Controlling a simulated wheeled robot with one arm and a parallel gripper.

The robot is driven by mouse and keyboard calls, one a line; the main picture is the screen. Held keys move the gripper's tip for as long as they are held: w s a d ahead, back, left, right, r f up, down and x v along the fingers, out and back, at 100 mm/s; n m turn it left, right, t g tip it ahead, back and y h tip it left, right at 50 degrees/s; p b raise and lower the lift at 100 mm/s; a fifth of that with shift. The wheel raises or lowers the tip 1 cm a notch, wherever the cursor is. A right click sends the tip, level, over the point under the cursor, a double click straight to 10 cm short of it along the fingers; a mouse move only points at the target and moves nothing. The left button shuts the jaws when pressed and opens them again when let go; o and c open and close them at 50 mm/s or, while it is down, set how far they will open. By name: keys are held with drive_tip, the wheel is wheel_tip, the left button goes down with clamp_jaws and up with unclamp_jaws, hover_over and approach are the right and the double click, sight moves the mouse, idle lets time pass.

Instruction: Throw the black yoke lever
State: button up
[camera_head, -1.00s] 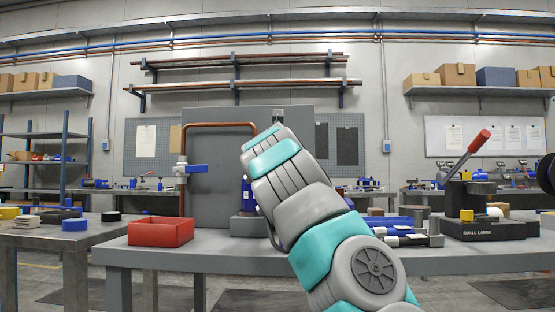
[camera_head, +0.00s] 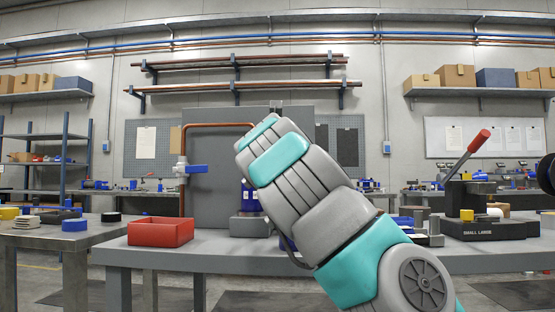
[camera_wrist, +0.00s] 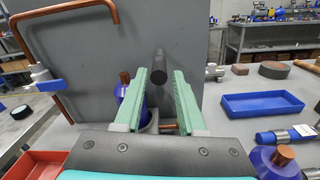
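The black lever (camera_wrist: 158,62) shows in the wrist view as a short dark rod with a rounded end, in front of the grey upright panel (camera_wrist: 190,25). My gripper (camera_wrist: 159,78) is open, with one green finger on each side of the lever's line. The lever's end appears between or just beyond the fingertips; I cannot tell the exact depth. No contact with either finger is visible. In the head view my arm hides the gripper and most of the lever's surroundings.
A blue bottle-like part (camera_wrist: 124,92) with a copper top stands just left of my left finger. A copper pipe with a blue-handled valve (camera_head: 196,169) is on the panel's left. A red tray (camera_head: 160,232) and a red-handled press (camera_head: 470,155) stand on the bench.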

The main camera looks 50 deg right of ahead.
drive_tip(key=shift+v, duration=0.8)
